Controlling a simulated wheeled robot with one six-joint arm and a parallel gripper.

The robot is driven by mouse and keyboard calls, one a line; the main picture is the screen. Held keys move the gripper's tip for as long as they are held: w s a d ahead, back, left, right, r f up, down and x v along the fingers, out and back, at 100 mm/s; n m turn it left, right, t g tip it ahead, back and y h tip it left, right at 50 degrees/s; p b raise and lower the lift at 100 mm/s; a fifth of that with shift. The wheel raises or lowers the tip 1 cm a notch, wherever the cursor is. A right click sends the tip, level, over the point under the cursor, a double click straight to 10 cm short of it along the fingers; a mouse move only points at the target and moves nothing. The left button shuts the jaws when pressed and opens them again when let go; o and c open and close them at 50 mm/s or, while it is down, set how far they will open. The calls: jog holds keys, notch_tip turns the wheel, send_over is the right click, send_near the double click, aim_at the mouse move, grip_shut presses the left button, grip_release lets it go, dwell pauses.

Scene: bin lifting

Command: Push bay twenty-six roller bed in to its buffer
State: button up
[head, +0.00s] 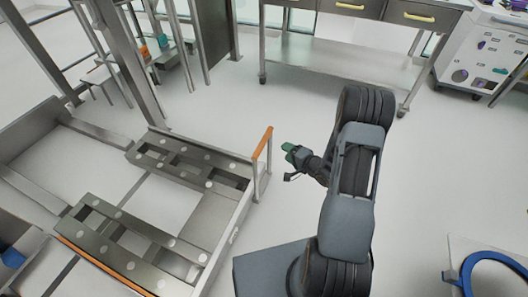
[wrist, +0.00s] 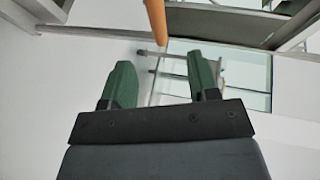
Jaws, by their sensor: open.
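The roller bed (head: 190,160) is a low grey metal frame at the left of the head view, with dark slotted rails dotted with light round rollers. The orange bar (wrist: 155,20) shows beyond the fingertips, at the top of that view. No bay number is readable, and the buffer cannot be made out.
A metal bench with drawers (head: 340,55) stands at the back, and a white cabinet (head: 480,55) at the back right. A blue ring-shaped object (head: 490,258) lies at the lower right. The pale floor (head: 290,110) between bench and bed is clear.

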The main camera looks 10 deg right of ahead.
aim_at(264, 142)
jog(key=shift+m+t+y, duration=0.3)
jog(key=shift+m+y, duration=0.1)
jog(key=b+x, duration=0.1)
jog(key=x, duration=0.3)
jog(key=f+b+x, duration=0.1)
jog(key=b+x, duration=0.1)
jog(key=x, duration=0.3)
jog(key=b+x, duration=0.1)
jog(key=x, duration=0.3)
jog(key=shift+a+f+b, duration=0.35)
grip_shut()
